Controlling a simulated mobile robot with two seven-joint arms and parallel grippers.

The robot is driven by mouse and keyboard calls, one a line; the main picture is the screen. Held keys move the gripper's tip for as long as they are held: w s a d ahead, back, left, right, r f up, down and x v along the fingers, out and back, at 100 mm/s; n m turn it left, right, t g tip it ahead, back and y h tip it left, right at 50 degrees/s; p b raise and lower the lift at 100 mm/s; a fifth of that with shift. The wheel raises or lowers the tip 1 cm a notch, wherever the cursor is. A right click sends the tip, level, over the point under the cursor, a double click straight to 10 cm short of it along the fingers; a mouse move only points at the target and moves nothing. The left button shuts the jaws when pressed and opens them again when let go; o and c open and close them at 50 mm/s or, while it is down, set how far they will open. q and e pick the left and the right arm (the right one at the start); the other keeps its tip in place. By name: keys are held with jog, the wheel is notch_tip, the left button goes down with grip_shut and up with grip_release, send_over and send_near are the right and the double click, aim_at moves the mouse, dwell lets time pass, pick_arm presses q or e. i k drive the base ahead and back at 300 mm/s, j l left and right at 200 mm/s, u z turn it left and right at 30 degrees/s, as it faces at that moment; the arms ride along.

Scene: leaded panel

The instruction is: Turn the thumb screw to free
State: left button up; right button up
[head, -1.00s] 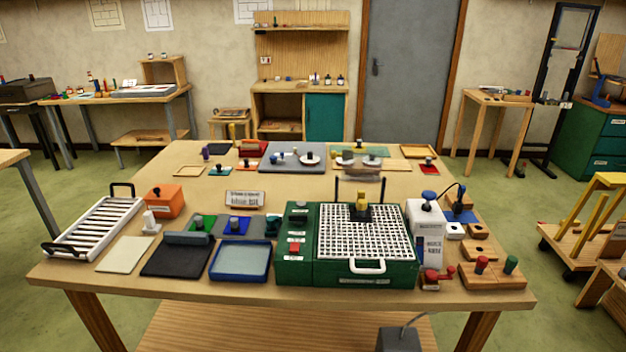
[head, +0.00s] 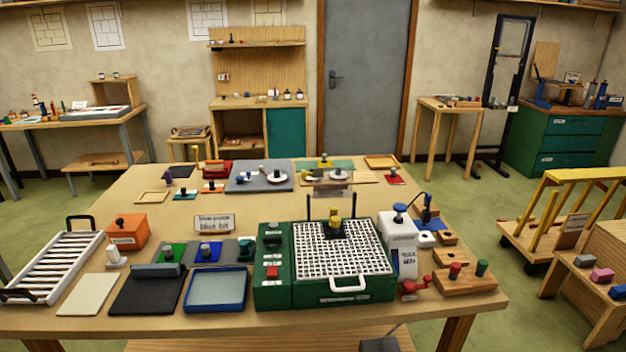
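No part is plainly marked as the thumb screw. A small yellow knob (head: 334,220) stands on a black block (head: 336,232) on the white grid top of the green machine (head: 274,291) in the head view; it may be the thumb screw, but I cannot tell. Two dark upright posts rise behind the knob. Whether it is tight or free is too small to tell. Neither of my grippers is in view.
A white bottle (head: 398,232) with a blue cap stands right of the machine, beside a red crank-like part (head: 417,285) and wooden blocks (head: 466,281). A blue tray (head: 215,308) and a black mat (head: 146,297) lie to its left. The tabletop (head: 145,222) has bare patches farther back.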

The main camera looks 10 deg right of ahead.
aim_at(273, 241)
jog(key=i+j+z, duration=0.1)
jog(key=j+z, duration=0.65)
jog(key=j, duration=0.25)
